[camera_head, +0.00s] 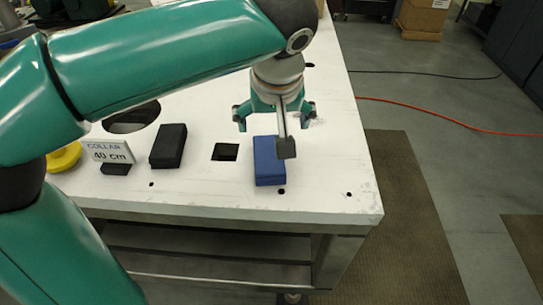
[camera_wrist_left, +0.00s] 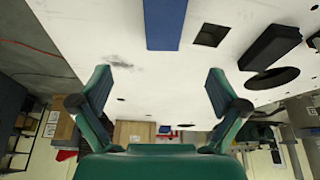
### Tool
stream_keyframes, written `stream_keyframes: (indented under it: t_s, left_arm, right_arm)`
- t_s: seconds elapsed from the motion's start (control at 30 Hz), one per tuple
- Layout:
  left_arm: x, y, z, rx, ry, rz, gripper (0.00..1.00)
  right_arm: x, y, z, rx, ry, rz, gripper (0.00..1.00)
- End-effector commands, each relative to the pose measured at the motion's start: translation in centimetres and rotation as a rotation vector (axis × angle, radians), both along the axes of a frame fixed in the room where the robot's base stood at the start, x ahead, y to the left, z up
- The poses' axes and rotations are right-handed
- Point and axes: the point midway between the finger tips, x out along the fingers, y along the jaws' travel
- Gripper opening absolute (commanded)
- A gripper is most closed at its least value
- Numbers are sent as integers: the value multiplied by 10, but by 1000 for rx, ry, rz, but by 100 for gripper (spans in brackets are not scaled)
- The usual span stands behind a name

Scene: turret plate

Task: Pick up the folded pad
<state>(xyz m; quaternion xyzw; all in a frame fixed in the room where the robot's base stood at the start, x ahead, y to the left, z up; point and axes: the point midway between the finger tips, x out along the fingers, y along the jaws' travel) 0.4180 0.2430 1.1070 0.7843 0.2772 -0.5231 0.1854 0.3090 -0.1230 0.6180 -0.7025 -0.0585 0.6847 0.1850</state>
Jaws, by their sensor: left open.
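The folded pad (camera_head: 268,168) looks like a blue rectangular block lying on the white plate near its front edge. Its far end is partly hidden by my left gripper. In the left wrist view the blue pad (camera_wrist_left: 165,24) shows at the top centre, cut off by the frame edge. My left gripper (camera_head: 273,114) hangs over the plate at the far end of the pad. In the left wrist view my left gripper (camera_wrist_left: 160,80) has its fingers wide apart with nothing between them; the pad lies beyond the fingertips. My right gripper is not seen.
A black block (camera_head: 168,146) stands left of a square hole (camera_head: 225,152) in the white plate (camera_head: 215,190). A sign reading COLLAR 40 cm (camera_head: 108,152) and a yellow round thing (camera_head: 64,157) are farther left. The plate right of the pad is clear apart from small holes.

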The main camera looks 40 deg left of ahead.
Motion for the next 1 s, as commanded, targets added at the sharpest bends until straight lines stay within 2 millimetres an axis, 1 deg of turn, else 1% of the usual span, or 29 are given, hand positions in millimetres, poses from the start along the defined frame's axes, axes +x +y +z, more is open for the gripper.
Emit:
stream_keyframes:
  t_s: [0.03, 0.1, 0.2, 0.3, 0.4, 0.57, 0.67, 0.83, 1.0]
  left_arm:
    - [2, 6, -13, 2, 4, 8, 98]
    - [5, 11, -28, 2, 5, 12, 98]
    - [11, 17, -47, 3, 6, 14, 98]
    - [15, 21, -62, 1, 5, 15, 98]
    - [18, 24, -71, 1, 3, 15, 98]
    - [20, 25, -78, 1, 2, 15, 98]
    - [20, 26, -88, 2, 4, 15, 98]
    - [21, 29, -113, 2, 6, 16, 98]
    - [26, 33, -126, -1, 2, 15, 98]
  right_arm:
    - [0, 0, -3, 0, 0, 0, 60]
    - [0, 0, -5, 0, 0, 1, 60]
    - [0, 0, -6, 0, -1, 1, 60]
    - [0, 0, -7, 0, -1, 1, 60]
    - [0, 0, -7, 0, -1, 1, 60]
    - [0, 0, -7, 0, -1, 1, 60]
    - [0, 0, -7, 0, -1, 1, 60]
    - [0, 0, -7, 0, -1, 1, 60]
    - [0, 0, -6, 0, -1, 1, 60]
